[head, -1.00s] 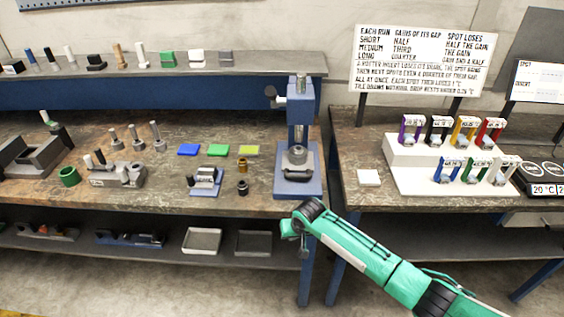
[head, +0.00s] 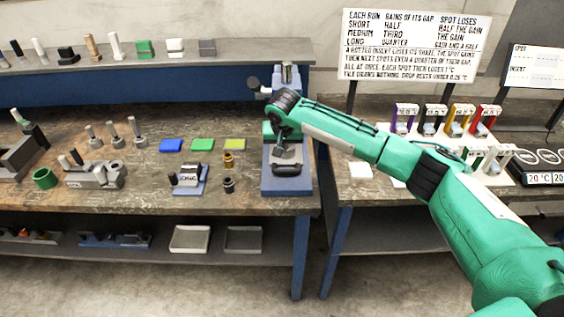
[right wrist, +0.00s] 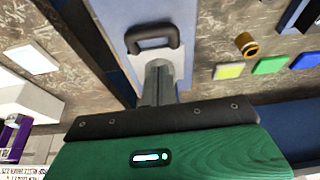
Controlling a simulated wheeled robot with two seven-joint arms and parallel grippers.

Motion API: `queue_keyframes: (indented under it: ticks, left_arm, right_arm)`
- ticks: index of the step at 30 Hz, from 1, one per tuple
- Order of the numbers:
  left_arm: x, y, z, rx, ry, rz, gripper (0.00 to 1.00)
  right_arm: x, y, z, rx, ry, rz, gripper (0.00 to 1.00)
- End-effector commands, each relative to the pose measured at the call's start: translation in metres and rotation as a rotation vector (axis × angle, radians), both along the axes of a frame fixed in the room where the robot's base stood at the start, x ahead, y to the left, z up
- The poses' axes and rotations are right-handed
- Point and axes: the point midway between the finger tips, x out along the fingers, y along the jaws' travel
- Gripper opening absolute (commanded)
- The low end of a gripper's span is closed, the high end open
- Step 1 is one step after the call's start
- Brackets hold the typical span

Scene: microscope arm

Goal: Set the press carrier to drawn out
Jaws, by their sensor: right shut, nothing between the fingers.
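The press (head: 287,75) is blue and stands at the right end of the left workbench. Its carrier shows in the right wrist view as a light grey plate with a dark loop handle (right wrist: 153,38) at its front, over the blue base (right wrist: 120,15). In the head view the handle (head: 287,169) is just in front of my right gripper (head: 285,150). The grey fingers (right wrist: 158,70) are shut and empty, over the plate behind the handle bar. I cannot tell whether they touch it. My arm hides much of the press column. My left gripper is out of view.
A small clamp fixture (head: 187,180), two small brass and dark cups and blue, green and yellow pads (head: 203,145) lie left of the press. A white stand with coloured clips (head: 470,125) is on the right bench, partly behind my arm. The bench front is clear.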

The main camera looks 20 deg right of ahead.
Motion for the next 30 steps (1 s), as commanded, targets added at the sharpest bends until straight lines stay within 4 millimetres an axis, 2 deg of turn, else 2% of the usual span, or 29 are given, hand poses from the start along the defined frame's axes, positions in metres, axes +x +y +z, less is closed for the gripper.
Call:
queue_keyframes:
  ticks: [10,14,24,30]
  left_arm:
    - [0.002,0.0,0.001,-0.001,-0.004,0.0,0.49]
    - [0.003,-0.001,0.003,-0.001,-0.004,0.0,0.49]
    - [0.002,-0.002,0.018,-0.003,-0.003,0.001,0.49]
    - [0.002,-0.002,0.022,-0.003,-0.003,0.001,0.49]
  right_arm:
    - [0.001,-0.001,0.0,0.0,0.0,-0.002,0.0]
    - [0.003,-0.001,-0.006,0.0,0.001,-0.001,0.0]
    - [0.021,-0.006,-0.06,-0.001,0.003,-0.002,0.0]
    - [0.03,-0.008,-0.083,-0.001,0.001,-0.002,0.0]
